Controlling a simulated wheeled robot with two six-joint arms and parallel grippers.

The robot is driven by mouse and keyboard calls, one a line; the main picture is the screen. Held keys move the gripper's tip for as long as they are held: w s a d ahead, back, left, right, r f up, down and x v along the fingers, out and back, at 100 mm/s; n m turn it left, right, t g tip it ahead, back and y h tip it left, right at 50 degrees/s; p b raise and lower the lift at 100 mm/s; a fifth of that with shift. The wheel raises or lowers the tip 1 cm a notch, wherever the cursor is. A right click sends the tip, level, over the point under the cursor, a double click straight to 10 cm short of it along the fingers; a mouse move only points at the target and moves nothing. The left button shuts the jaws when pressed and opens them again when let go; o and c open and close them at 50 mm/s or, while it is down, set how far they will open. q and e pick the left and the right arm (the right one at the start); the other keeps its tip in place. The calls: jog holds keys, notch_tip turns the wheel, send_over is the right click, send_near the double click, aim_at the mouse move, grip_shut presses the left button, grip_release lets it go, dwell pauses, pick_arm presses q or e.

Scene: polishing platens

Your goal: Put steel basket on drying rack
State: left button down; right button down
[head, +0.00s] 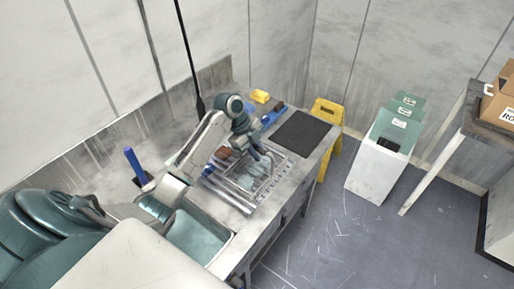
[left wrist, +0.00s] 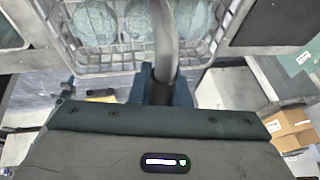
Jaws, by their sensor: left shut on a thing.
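The steel basket (head: 262,186) is a grey wire basket in the middle of the counter in the head view. In the left wrist view its lattice wall (left wrist: 108,60) fills the top, with round teal pieces (left wrist: 95,22) inside. My left gripper (head: 262,158) is shut on the basket's handle (left wrist: 165,40), which rises between the fingers. The drying rack (head: 226,196) is a ribbed metal area; the basket is over or on it. I cannot tell if they touch. The arm hides part of both. My right gripper is not in view.
A teal sink basin (head: 200,238) is at the counter's near left. A black mat (head: 298,133) lies to the right, with a blue brush (head: 273,114) and yellow sponge (head: 260,96) behind. A yellow floor sign (head: 328,112) and white bin (head: 376,172) stand right of the counter.

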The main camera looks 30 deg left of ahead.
pick_arm(q)
jog(key=c, duration=1.4)
grip_release()
jog(key=shift+o, duration=0.2)
jog(key=shift+a+r+b, duration=0.1)
jog(key=shift+r+b, duration=0.1)
jog(key=shift+b, duration=0.1)
jog(key=b+v, duration=0.4)
jog(key=v, duration=0.7)
jog(key=shift+r+b, duration=0.3)
jog(key=shift+f, duration=0.1)
